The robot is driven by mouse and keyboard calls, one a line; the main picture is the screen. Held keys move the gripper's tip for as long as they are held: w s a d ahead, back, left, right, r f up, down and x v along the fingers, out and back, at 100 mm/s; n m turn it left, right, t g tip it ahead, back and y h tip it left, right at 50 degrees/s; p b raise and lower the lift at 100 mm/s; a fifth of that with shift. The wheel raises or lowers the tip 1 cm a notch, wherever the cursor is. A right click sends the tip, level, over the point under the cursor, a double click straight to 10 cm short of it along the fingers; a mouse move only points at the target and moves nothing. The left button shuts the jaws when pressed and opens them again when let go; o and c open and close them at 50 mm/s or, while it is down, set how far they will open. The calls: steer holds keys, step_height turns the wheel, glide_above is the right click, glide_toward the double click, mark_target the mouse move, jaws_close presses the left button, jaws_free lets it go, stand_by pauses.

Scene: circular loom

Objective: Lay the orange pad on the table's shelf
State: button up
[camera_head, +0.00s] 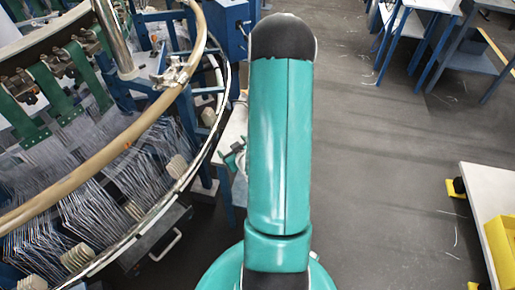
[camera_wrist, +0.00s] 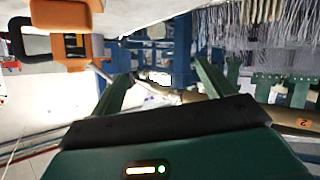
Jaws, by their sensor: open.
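My gripper (camera_wrist: 163,78) shows in the wrist view with its two green fingers spread wide and nothing held between them. In the body view my own arm hides most of it. I cannot make out the orange pad for certain in either view. An orange object with dark parts (camera_wrist: 72,14) shows at the upper left of the wrist view, away from the fingers; I cannot tell what it is. In the body view, a blue-legged table (camera_head: 432,5) stands at the top right, with a low blue shelf (camera_head: 472,62) beside it. I cannot tell which table is meant.
The circular loom (camera_head: 110,150), with its curved tan rail, fills the left side. A pale surface (camera_head: 228,140) lies between it and my arm. A white table (camera_head: 480,200) with a yellow bin (camera_head: 502,245) stands at the right edge. Grey floor (camera_head: 380,170) lies open between.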

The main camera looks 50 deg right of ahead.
steer(key=s+d+f+m+h, duration=0.1)
steer(key=s+f+m+h, duration=0.55)
steer(key=s, duration=0.65)
steer(key=shift+t, duration=0.4)
steer(key=x, duration=1.4)
steer(key=shift+s+d, duration=0.1)
steer(key=shift+s, duration=0.05)
steer(key=c, duration=1.2)
steer(key=shift+o, duration=0.2)
steer(key=shift+r, duration=0.25)
